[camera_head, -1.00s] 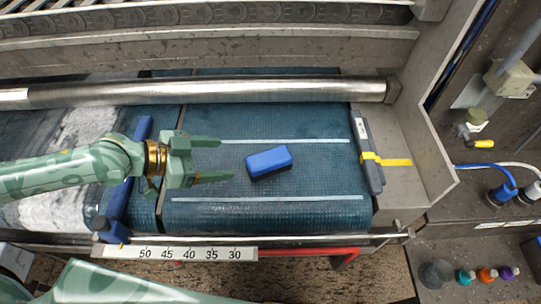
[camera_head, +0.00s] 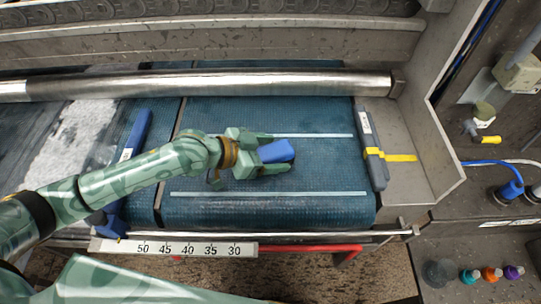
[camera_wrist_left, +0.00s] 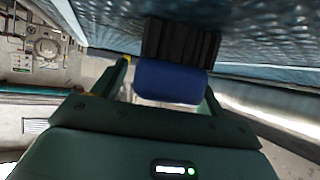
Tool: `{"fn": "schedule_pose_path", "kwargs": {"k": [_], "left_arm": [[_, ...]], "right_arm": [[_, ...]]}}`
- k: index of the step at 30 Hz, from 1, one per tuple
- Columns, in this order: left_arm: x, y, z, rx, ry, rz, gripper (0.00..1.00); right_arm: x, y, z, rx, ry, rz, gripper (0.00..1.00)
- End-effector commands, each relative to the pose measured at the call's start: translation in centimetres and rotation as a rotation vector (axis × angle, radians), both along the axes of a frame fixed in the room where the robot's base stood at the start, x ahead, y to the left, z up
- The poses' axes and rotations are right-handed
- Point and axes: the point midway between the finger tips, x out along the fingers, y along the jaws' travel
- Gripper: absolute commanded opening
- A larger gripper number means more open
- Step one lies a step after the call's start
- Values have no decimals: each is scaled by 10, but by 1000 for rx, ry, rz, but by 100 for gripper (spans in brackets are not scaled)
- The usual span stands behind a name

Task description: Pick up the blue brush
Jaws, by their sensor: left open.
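The blue brush (camera_head: 279,151) lies on the dark teal belt, between the two pale lines, partly hidden by my left gripper. My left gripper (camera_head: 277,153) is open, with one finger on the far side of the brush and the other on the near side. In the left wrist view the blue block of the brush (camera_wrist_left: 168,82) sits between the two fingers, with its black bristles (camera_wrist_left: 180,42) turned toward the belt. I cannot tell whether the fingers touch it. My right gripper is not in view.
A metal roller (camera_head: 200,84) runs across behind the brush. A blue bar (camera_head: 137,135) crosses the belt at left. A grey rail with a yellow strap (camera_head: 372,150) stands at right. A numbered scale (camera_head: 175,248) lies along the front edge. The belt right of the brush is clear.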

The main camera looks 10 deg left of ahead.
Motion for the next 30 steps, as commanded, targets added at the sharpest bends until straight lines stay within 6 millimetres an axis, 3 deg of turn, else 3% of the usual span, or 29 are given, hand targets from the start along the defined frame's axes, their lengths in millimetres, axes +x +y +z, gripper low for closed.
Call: {"fn": "schedule_pose_path", "kwargs": {"k": [3, 9, 20, 26, 30], "left_arm": [[0, 0, 1, 1, -1, 0, 72], [0, 1, 1, 0, 0, 0, 20], [0, 1, 5, 0, -2, 0, 20], [0, 0, 34, -1, -6, -2, 20], [-23, -3, 66, -2, -4, -4, 20]], "right_arm": [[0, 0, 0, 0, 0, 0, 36], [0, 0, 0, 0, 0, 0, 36], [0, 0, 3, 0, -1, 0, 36], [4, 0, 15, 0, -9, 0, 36], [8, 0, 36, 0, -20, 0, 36]]}}
